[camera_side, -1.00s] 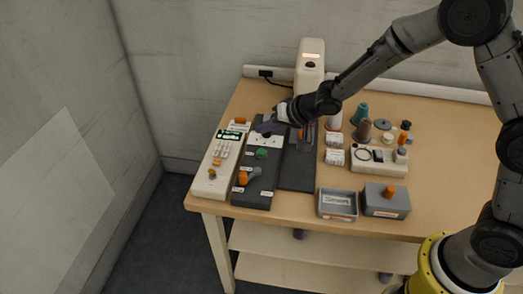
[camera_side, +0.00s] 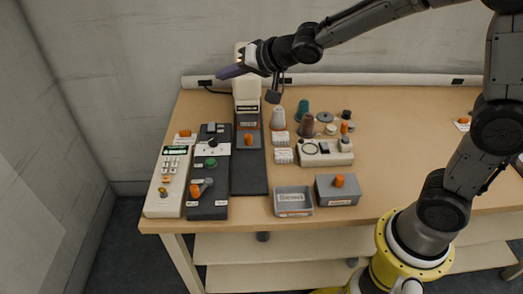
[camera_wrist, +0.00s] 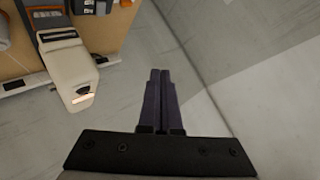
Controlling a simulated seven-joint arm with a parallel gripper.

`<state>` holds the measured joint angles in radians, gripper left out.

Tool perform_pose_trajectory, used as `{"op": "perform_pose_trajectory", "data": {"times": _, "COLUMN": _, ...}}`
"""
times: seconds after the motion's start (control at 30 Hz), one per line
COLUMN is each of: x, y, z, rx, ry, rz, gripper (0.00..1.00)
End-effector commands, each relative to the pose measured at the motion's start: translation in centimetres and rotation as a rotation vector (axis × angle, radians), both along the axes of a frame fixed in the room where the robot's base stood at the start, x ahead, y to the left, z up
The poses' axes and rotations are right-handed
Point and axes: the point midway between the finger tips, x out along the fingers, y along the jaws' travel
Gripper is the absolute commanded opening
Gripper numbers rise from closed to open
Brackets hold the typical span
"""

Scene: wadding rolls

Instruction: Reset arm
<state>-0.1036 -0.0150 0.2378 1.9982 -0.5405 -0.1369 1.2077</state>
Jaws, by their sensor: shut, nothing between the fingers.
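My gripper (camera_side: 233,72) is raised above the back left of the bench, in front of the wall. Its dark purple fingers point left in the side view. In the wrist view the fingers (camera_wrist: 160,75) lie together with nothing between them. The gripper is clear of the bench and touches nothing. A dark control panel (camera_side: 208,172) with a green button and an orange-ended lever lies below it. A cream upright machine (camera_side: 246,95) stands behind, partly hidden by my wrist; it also shows in the wrist view (camera_wrist: 70,67).
A cream keypad unit (camera_side: 167,180) lies at the bench's left edge. A dark strip (camera_side: 248,179) carries a grey box with an orange knob (camera_side: 249,139). Two grey boxes stand in front, the left an open tray (camera_side: 293,201). Several spools stand behind. The bench's right side is mostly clear.

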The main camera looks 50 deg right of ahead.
Motion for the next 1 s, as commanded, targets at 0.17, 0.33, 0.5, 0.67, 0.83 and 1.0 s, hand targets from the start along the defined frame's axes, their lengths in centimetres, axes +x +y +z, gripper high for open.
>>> {"op": "perform_pose_trajectory", "data": {"times": 0.17, "x": -6.7, "y": -4.3, "z": 5.8, "rx": -0.093, "ry": -0.035, "rz": -0.082, "gripper": 0.0}}
{"op": "perform_pose_trajectory", "data": {"times": 0.33, "x": -14.7, "y": -7.2, "z": 7.3, "rx": -0.206, "ry": 0.017, "rz": -0.115, "gripper": 0.0}}
{"op": "perform_pose_trajectory", "data": {"times": 0.5, "x": -23.1, "y": -8.4, "z": 5.3, "rx": -0.323, "ry": 0.137, "rz": -0.061, "gripper": 0.0}}
{"op": "perform_pose_trajectory", "data": {"times": 0.67, "x": -29.5, "y": -7.7, "z": 1.3, "rx": -0.42, "ry": 0.3, "rz": 0.092, "gripper": 0.0}}
{"op": "perform_pose_trajectory", "data": {"times": 0.83, "x": -33.0, "y": -6.8, "z": -1.9, "rx": -0.489, "ry": 0.451, "rz": 0.267, "gripper": 0.0}}
{"op": "perform_pose_trajectory", "data": {"times": 1.0, "x": -33.7, "y": -6.7, "z": -2.3, "rx": -0.537, "ry": 0.477, "rz": 0.342, "gripper": 0.0}}
